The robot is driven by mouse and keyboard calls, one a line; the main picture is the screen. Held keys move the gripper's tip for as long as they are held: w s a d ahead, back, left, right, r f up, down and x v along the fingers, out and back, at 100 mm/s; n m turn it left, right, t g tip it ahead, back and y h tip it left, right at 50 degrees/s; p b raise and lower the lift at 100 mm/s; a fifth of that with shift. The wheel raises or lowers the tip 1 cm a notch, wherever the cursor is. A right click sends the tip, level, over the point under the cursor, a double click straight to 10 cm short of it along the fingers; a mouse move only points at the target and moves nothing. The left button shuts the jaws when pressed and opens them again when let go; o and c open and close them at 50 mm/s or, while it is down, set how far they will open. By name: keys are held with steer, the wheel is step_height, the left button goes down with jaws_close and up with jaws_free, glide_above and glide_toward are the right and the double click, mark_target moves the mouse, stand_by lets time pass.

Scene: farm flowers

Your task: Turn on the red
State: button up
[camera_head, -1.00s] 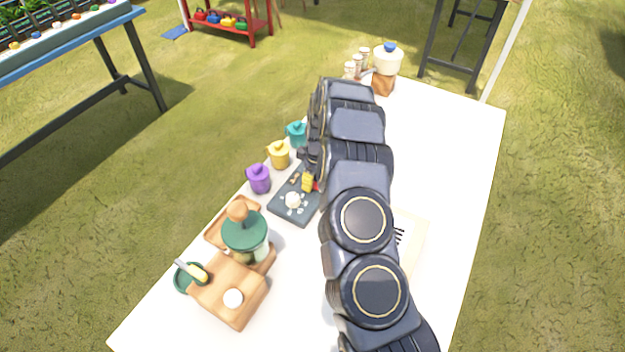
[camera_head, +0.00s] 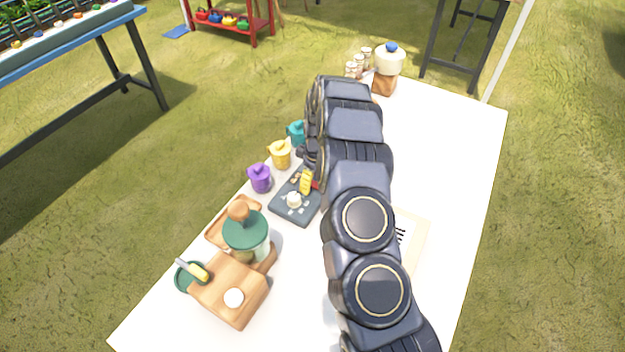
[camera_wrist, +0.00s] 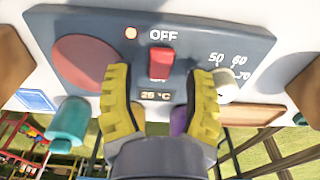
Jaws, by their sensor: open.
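A dark grey control panel (camera_wrist: 225,50) fills the upper wrist view.
The white table (camera_head: 465,160) also holds purple (camera_head: 260,179), yellow (camera_head: 280,155) and teal (camera_head: 296,132) pots at the panel's left. A green-lidded jar (camera_head: 246,234) and wooden board (camera_head: 228,290) stand in front. A white-topped dispenser (camera_head: 389,62) is at the back.

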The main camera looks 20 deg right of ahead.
mark_target(315, 184)
step_height(315, 184, up, 12)
steer(key=shift+s+d+f, duration=0.25)
stand_by(0.4)
steer(key=s+a+r+m+g, duration=0.1)
steer(key=s+a+r+m, duration=0.35)
steer(key=s+r, duration=1)
steer(key=s+r+m+g, duration=0.1)
steer(key=s+m, duration=0.3)
steer(key=s, duration=2)
steer(key=shift+s+a+h, duration=0.15)
steer(key=shift+a+h, duration=0.15)
